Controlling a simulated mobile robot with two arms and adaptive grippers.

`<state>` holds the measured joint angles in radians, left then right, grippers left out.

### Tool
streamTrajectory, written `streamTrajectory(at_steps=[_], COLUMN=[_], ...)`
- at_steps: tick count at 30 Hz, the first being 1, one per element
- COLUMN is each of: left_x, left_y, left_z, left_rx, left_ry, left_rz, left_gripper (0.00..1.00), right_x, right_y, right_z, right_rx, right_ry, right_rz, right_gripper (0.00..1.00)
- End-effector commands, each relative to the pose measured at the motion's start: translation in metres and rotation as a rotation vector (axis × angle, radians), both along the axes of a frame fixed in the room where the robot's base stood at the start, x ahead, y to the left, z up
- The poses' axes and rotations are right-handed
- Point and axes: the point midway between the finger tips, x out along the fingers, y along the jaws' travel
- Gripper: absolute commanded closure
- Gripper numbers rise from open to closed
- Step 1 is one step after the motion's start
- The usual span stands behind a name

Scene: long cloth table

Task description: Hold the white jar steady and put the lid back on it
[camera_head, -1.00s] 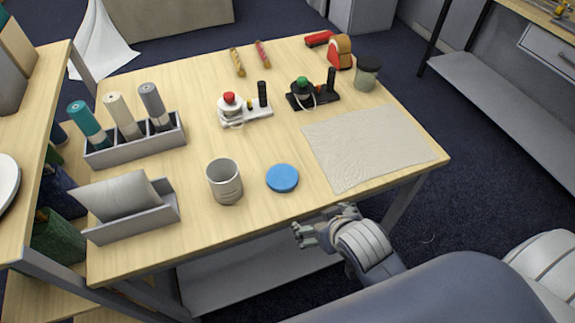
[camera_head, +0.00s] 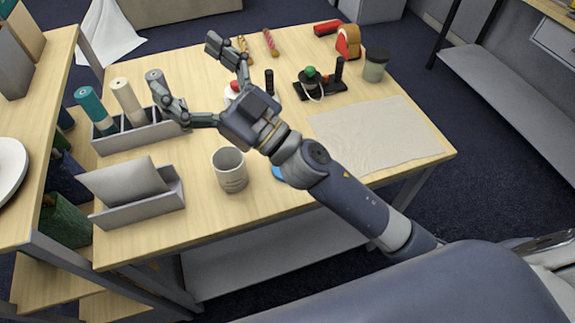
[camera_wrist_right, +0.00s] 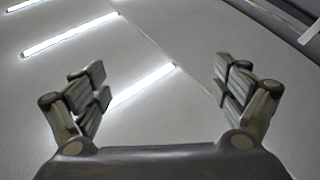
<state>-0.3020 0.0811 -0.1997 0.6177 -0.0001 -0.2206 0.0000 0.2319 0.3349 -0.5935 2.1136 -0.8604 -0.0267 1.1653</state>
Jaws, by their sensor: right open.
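The white jar (camera_head: 230,172) stands upright and open-topped near the table's front edge, with small print on its side. The blue lid (camera_head: 278,173) lies on the table just right of the jar; my right forearm covers most of it. My right gripper (camera_head: 185,60) is open and empty, raised in front of the camera, its fingers spread toward the back left. In the right wrist view, nothing is between the fingers (camera_wrist_right: 160,82), and only the ceiling with its lights shows beyond them. My left gripper is not in view.
A grey holder (camera_head: 140,137) with several rolls and a grey tray (camera_head: 150,207) with a pillow-like packet stand left of the jar. A black device (camera_head: 320,87) and a dark-lidded jar (camera_head: 375,66) stand at the back. A cloth mat (camera_head: 375,135) lies on the right.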

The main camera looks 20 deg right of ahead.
Motion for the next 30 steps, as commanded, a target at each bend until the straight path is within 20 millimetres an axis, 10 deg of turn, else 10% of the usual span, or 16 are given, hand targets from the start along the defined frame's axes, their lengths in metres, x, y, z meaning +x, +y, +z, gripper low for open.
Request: streamTrajectory(at_steps=[7,16,23,30], left_x=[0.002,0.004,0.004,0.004], left_y=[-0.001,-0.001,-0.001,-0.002], left_z=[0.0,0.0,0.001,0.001], left_rx=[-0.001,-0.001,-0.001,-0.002], left_ry=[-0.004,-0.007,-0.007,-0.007], left_rz=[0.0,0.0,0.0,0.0], left_gripper=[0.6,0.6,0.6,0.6], right_x=[-0.052,-0.092,-0.082,-0.039], right_y=[0.074,0.104,0.066,-0.03], right_z=[-0.001,-0.082,-0.162,-0.215], right_rx=[-0.211,-0.662,-1.099,-1.545], right_ry=[-0.159,-0.115,0.101,0.466], right_rz=[0.394,0.771,0.889,0.781], right_gripper=[0.09,0.09,0.09,0.09])
